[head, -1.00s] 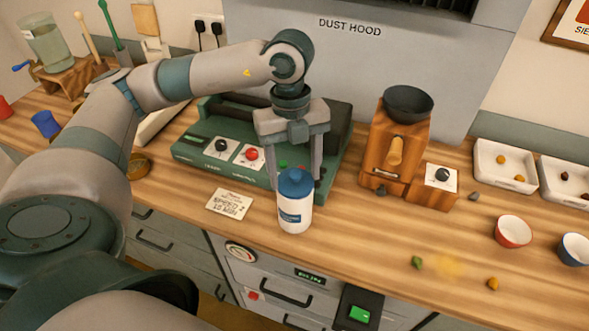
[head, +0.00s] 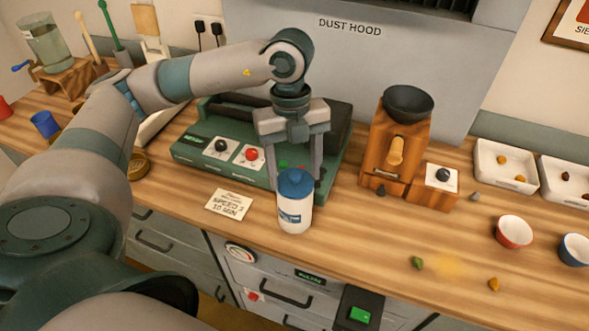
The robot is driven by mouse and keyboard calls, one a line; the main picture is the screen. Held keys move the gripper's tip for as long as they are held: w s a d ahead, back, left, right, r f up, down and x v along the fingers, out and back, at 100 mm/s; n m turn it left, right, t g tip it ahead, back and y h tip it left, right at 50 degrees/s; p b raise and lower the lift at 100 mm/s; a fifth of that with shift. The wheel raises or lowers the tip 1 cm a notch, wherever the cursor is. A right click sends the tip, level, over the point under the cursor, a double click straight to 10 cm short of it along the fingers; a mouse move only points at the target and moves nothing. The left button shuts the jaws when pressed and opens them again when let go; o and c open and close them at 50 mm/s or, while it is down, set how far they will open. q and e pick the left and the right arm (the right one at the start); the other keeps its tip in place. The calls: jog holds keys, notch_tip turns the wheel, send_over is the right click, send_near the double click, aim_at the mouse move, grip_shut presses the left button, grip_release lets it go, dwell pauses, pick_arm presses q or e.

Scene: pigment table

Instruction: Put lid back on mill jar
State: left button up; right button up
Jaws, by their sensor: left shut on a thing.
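The white mill jar (head: 295,216) stands upright at the front of the wooden table, with a printed label on its side. Its blue lid (head: 296,183) sits on top of it and looks level; whether it is fully seated I cannot tell. My left gripper (head: 294,181) points down from above, with one finger on each side of the lid, and is shut on it. The lid hides part of the right finger. My right gripper is not in view.
The green mill machine (head: 200,160) with its knobs stands right behind the jar. A note card (head: 229,204) lies left of it. A wooden grinder (head: 385,145) with a dark bowl stands to the right. Red (head: 513,232) and blue (head: 574,249) bowls and white trays (head: 505,180) are further right.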

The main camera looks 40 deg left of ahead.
pick_arm(q)
jog(key=shift+f+b, duration=0.2)
jog(key=shift+b, duration=0.25)
dwell(0.9)
dwell(0.3)
jog(key=o, duration=1.6)
jog(key=shift+r, duration=0.1)
jog(key=shift+r+p, duration=2.2)
jog(key=shift+r, duration=1.25)
grip_shut()
